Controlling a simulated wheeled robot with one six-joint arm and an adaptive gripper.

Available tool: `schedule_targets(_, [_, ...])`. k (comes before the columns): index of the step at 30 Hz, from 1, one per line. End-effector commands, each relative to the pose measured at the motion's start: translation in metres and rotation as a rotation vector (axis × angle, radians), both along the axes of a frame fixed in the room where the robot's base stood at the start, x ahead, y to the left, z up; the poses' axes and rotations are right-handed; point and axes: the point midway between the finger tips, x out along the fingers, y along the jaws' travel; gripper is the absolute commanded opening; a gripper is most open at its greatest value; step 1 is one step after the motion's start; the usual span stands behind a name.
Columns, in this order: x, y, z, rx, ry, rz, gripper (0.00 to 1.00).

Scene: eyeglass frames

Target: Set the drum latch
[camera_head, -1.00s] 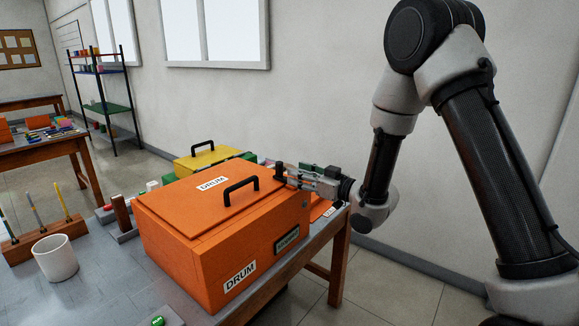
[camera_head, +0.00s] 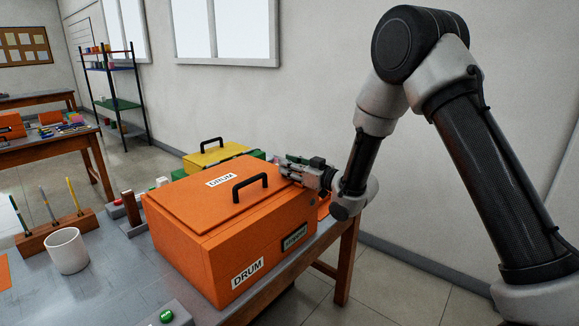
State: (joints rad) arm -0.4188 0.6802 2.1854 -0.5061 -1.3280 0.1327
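The orange drum box (camera_head: 200,255) stands on the grey bench, its lid (camera_head: 208,204) down and a black handle on top. White DRUM labels are on the lid and side. A small dark plate with unreadable lettering (camera_head: 294,239) and a small round dark spot (camera_head: 311,203) are on its right-hand side; I cannot tell whether either is the latch. My gripper (camera_head: 287,172) is at the box's far right top edge, pointing left. Its fingertips are small and partly merge with things behind, so opening and contact are unclear.
A yellow box (camera_head: 212,157) and green box stand behind the drum box. A white mug (camera_head: 67,250), a wooden holder with upright tools (camera_head: 57,232) and a green button (camera_head: 166,316) are on the bench. The bench's right edge is close beside the drum box.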

Motion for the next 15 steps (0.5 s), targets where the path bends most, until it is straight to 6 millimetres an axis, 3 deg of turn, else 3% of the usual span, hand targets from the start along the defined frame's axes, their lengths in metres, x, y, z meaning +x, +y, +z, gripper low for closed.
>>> schedule_targets(3, [0.0000,-0.0001,0.0001,0.000,0.000,0.000,0.00])
schedule_targets(15, [0.0009,-0.0010,0.0002,0.000,0.000,-0.035,0.00])
